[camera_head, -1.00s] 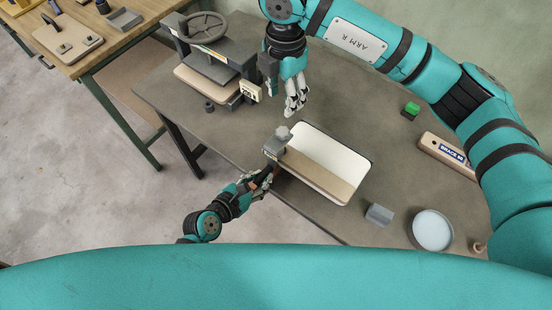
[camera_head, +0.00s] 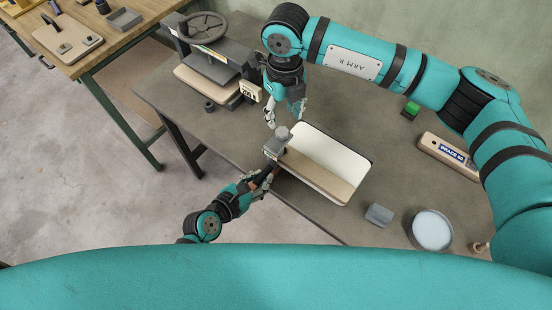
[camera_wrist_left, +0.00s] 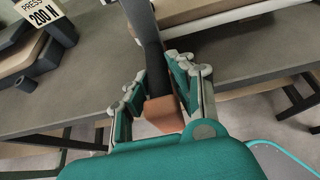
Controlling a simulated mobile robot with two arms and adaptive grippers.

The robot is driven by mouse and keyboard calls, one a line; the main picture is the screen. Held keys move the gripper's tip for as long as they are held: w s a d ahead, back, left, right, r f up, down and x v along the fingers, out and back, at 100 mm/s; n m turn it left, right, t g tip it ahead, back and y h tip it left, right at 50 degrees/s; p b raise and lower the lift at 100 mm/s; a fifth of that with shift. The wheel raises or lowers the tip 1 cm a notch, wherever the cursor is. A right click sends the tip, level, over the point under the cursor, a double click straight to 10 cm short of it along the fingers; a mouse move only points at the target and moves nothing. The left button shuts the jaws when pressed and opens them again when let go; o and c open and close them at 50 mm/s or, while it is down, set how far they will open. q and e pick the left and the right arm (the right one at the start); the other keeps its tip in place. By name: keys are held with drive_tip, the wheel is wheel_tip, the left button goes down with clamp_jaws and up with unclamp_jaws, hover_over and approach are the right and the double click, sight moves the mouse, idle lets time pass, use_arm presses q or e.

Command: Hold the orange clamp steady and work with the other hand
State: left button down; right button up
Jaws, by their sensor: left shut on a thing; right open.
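The clamp (camera_head: 273,150) sits at the left corner of a white and wood-coloured board stack (camera_head: 330,150), with a round grey knob (camera_head: 282,132) on top. Its body looks grey and dark; the end in the left wrist view (camera_wrist_left: 163,112) is orange-brown, below a dark bar. My left gripper (camera_head: 264,180) is shut on the clamp at its lower end, by the table edge; its fingers lie on both sides of it in the wrist view (camera_wrist_left: 160,92). My right gripper (camera_head: 284,113) is open and empty, just above the knob, its fingers apart.
A press (camera_head: 215,60) with a handwheel stands at the back left. A brace board (camera_head: 447,153), a green block (camera_head: 411,110), a grey block (camera_head: 379,215) and a round pale dish (camera_head: 432,230) lie on the right. Table (camera_head: 400,180) between them is bare.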

sight(282, 131)
drive_tip(key=shift+f, duration=3.2)
drive_tip(key=c, duration=0.8)
drive_tip(key=shift+m, duration=1)
drive_tip(key=shift+m, duration=0.9)
